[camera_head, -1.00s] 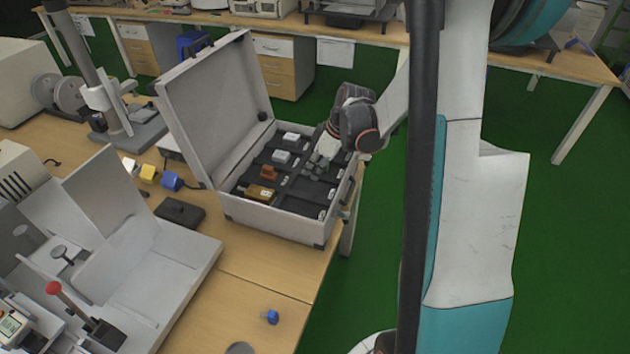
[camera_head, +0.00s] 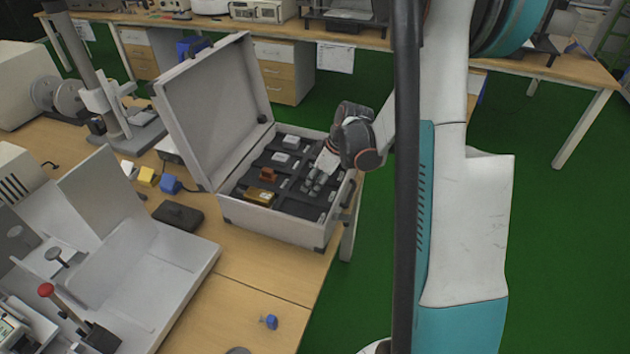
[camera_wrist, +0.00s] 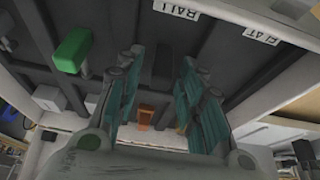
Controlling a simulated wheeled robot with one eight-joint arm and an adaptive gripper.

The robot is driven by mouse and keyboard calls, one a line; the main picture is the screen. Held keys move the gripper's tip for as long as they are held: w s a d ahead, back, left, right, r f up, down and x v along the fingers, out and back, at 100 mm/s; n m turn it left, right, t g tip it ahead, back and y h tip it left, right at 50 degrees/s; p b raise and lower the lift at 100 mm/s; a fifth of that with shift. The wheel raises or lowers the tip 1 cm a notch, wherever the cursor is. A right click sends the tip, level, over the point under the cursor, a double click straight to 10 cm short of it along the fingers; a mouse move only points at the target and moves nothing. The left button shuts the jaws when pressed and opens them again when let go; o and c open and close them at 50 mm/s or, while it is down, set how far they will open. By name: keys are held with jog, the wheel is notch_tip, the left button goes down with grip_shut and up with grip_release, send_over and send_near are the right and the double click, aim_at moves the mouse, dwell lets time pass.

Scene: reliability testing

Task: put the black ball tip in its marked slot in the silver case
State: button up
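The open silver case (camera_head: 280,224) stands on the wooden table, with a dark compartmented insert. My gripper (camera_head: 314,182) reaches down into the right part of the case. In the wrist view, my gripper (camera_wrist: 162,75) has its teal-padded fingers apart. A narrow dark shape (camera_wrist: 165,62) shows between them; I cannot tell whether it is the black ball tip or an empty slot. A label reading BALL (camera_wrist: 178,8) lies just beyond the fingers, and a FLAT label (camera_wrist: 252,33) is to its right. The ball tip is not clearly identifiable in the head view.
The insert holds an orange block (camera_head: 268,174), a yellow-brown block (camera_head: 260,196) and white blocks (camera_head: 291,141). A green block (camera_wrist: 72,50) shows in the wrist view. The raised lid (camera_head: 215,110) stands at the left. A small blue part (camera_head: 270,321) lies on the table front.

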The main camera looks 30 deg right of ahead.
jog(key=p+v, duration=0.4)
jog(key=v, duration=0.8)
jog(key=shift+r, duration=0.15)
dwell(1.1)
